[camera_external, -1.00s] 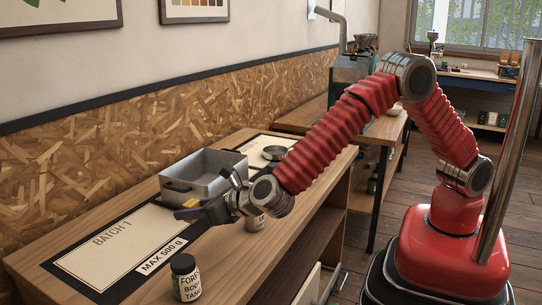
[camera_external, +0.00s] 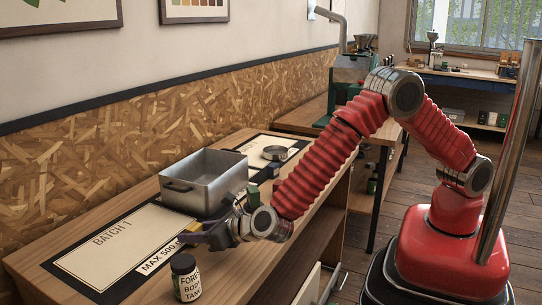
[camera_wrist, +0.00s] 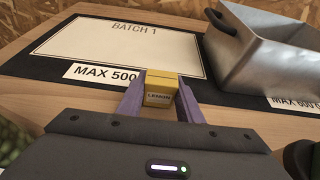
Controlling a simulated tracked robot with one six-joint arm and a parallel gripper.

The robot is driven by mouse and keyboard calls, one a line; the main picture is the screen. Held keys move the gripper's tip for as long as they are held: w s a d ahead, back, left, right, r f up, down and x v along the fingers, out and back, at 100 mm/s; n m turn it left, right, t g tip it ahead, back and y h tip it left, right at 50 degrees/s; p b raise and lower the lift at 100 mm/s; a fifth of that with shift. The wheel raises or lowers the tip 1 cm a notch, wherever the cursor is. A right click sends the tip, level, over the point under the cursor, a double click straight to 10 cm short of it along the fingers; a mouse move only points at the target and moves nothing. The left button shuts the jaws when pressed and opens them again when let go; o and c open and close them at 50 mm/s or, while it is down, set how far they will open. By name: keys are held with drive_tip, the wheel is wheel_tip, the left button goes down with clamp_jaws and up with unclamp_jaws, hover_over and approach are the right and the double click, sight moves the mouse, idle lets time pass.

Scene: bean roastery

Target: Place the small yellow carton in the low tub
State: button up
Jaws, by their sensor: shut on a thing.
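The small yellow carton (camera_wrist: 161,90), labelled LEMON, is held between the two purple-grey fingers of my gripper (camera_wrist: 160,102). In the external view only a yellow bit of the carton (camera_external: 191,227) shows past my gripper (camera_external: 192,236). My gripper is at the front edge of the batch mat, near the MAX 500 label; I cannot tell its exact height. The low tub (camera_external: 205,182) is a grey metal box with dark handles, standing open behind my gripper. In the wrist view the tub (camera_wrist: 262,66) is at the upper right, apart from the carton.
A dark-lidded jar (camera_external: 186,280) stands at the bench's front edge, close to my gripper. The BATCH 1 mat (camera_external: 120,240) is bare left of the tub. A round metal dish (camera_external: 275,153) sits farther right on the bench. A small green object (camera_external: 253,196) is partly hidden by my arm.

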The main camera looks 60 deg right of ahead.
drive_tip(key=shift+f, duration=0.2)
drive_tip(key=o, duration=1)
drive_tip(key=v, duration=1.4)
drive_tip(key=shift+w+a+r, duration=0.1)
drive_tip(key=shift+w+r, duration=0.05)
drive_tip(key=shift+o, duration=0.5)
